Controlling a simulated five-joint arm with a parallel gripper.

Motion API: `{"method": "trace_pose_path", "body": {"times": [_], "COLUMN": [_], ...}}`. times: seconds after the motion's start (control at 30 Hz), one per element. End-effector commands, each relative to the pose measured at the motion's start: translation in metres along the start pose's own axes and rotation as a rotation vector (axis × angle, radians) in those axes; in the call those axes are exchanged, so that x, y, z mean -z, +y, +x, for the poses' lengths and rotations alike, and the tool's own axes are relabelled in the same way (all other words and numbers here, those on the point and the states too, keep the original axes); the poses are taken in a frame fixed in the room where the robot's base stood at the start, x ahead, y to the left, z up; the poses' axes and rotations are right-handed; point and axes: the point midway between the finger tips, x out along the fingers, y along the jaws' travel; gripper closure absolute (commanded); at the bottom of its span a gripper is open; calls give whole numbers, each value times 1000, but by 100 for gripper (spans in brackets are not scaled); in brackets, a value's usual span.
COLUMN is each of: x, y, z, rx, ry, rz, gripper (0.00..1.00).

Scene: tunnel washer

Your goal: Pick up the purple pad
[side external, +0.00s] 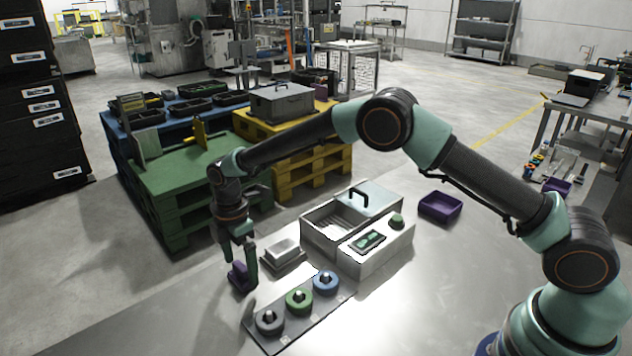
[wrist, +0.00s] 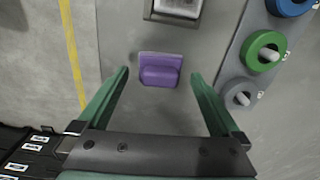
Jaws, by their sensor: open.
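The purple pad (wrist: 160,70) lies on the grey metal table, with a raised block along its middle. In the side external view the pad (side external: 240,277) is near the table's left edge. My gripper (wrist: 160,76) is open, with its green fingers on the left and right of the pad and a gap on each side. In the side external view my gripper (side external: 240,270) points down at the pad, and its fingers partly hide it. I cannot tell from these views whether the fingertips touch the table.
A metal-topped block (side external: 283,254) stands just behind the pad. A plate (side external: 300,318) with grey, green and blue rings on pegs lies to the right. The tunnel washer (side external: 365,249) and a purple bin (side external: 440,206) stand farther back. The table's left edge is close.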

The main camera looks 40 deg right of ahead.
Motion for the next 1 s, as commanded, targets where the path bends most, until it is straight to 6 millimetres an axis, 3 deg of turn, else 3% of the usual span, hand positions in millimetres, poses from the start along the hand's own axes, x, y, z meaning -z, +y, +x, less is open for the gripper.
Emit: {"method": "trace_pose_path", "body": {"times": [0.13,0.4,0.43,0.63,1.0], "x": [0,0,0,0,0], "y": [0,0,0,0,0], "z": [16,20,20,19,15], "rx": [1,0,0,0,-2], "ry": [0,0,0,0,1], "rz": [0,0,0,0,0], "gripper": [0,0,4,80,80]}}
